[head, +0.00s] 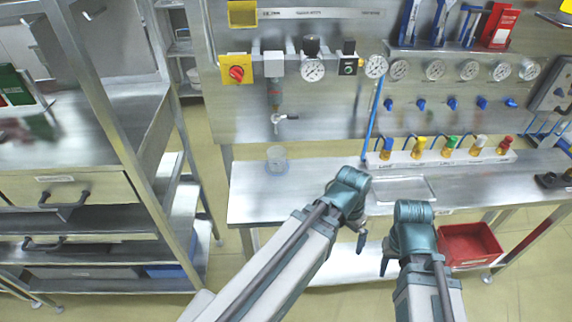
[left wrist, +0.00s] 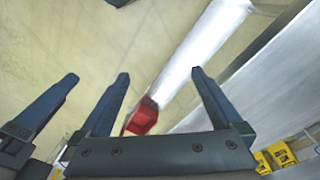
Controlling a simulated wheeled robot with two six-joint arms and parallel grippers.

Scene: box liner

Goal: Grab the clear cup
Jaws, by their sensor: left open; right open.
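The clear cup (head: 277,160) stands upright near the left end of the metal bench (head: 250,205) in the head view. It is see-through with a faint bluish tint. My left gripper (head: 361,238) is at the bench's front edge, to the right of the cup and well apart from it. In the left wrist view the left gripper (left wrist: 162,78) is open, with nothing between its fingers; the cup is not seen there. My right gripper (head: 385,264) hangs further right, in front of the bench, and is also away from the cup.
A blue rod (head: 372,120) leans over the bench right of the cup. A white rack (head: 440,157) with coloured valves stands along the back, with a metal tray (head: 405,190) before it. A tap (head: 280,120) hangs above the cup. A red bin (head: 470,244) sits low at right.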

